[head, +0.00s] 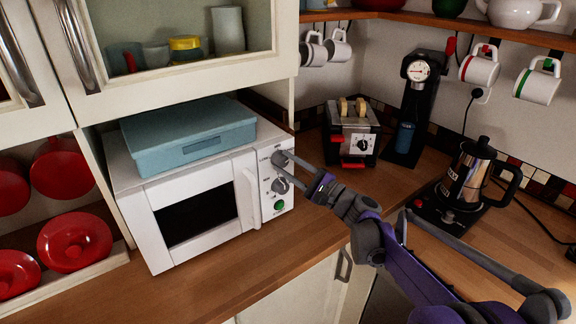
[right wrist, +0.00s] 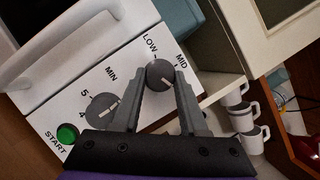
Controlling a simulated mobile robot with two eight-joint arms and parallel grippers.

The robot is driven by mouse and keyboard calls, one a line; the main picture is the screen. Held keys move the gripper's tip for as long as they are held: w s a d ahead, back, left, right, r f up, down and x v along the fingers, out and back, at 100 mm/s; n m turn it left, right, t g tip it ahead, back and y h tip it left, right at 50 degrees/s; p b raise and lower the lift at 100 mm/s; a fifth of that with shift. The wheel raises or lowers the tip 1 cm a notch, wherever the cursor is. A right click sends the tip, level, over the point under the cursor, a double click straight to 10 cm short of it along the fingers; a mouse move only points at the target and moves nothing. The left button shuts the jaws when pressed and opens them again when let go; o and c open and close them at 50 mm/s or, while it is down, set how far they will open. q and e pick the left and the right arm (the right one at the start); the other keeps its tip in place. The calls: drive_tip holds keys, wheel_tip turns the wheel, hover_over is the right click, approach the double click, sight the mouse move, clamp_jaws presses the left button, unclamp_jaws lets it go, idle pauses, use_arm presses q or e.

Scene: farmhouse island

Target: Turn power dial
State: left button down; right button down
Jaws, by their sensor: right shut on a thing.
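The white microwave (head: 190,205) stands on the wooden counter with its control panel on the right side of its front. The power dial, a grey round knob with LOW and MID marks, is the upper one in the right wrist view (right wrist: 160,73). My right gripper (head: 291,165) reaches it from the right, and its fingers are shut on the dial's sides, also in the right wrist view (right wrist: 162,82). In the head view the fingers partly cover this dial. The lower timer dial (right wrist: 102,110), marked MIN, and the green start button (right wrist: 67,133) are free. My left gripper is not in view.
A blue box (head: 190,135) lies on top of the microwave. The microwave's door handle (head: 248,198) sits left of the panel. A toaster (head: 352,135), a coffee machine (head: 415,105) and a kettle (head: 470,175) stand to the right. The counter front (head: 235,275) is clear.

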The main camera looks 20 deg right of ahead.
drive_tip(key=shift+c, duration=2.2)
unclamp_jaws()
drive_tip(key=b+v, duration=0.1)
drive_tip(key=v, duration=0.9)
drive_tip(key=shift+s+d, duration=0.25)
drive_tip(key=shift+s, duration=0.05)
drive_tip(key=shift+a+f, duration=0.1)
drive_tip(key=shift+f, duration=0.05)
